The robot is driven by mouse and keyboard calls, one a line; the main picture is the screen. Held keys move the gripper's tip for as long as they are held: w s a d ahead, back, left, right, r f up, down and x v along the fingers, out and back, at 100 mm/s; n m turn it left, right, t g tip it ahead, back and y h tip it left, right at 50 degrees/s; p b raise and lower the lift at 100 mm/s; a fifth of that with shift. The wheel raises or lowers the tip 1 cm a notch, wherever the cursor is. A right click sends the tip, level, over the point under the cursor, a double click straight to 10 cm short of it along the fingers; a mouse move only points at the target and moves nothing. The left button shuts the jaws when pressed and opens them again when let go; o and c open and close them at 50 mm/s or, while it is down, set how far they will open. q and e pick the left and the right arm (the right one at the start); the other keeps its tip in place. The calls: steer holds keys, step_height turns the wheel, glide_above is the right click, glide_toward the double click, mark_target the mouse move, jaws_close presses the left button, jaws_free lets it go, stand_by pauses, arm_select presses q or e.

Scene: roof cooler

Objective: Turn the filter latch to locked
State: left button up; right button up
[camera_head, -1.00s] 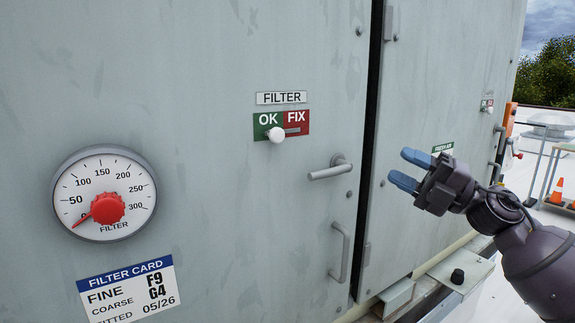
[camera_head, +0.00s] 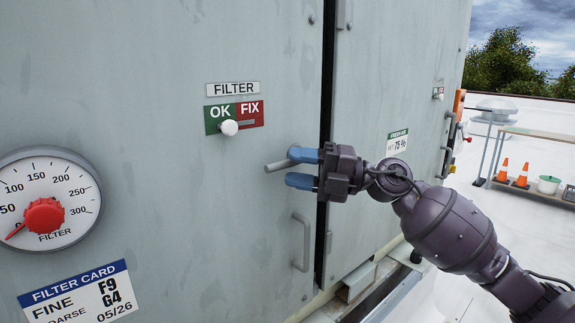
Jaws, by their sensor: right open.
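The filter latch (camera_head: 279,166) is a grey lever handle on the door below the FILTER sign. It lies about level, its free end pointing left. My right gripper (camera_head: 301,168) is open at the latch, its blue fingers pointing left. The upper finger overlaps the pivot end of the latch and the lower finger is below it. I cannot tell whether they touch it. The pivot is hidden behind the gripper. My left gripper is not in view.
A white slider knob (camera_head: 229,127) sits on the OK/FIX plate (camera_head: 249,112). A fixed pull handle (camera_head: 302,243) is below the latch. A dial gauge (camera_head: 75,200) and filter card (camera_head: 80,296) are at left.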

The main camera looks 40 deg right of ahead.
steer(key=shift+x, duration=1.05)
jaws_close()
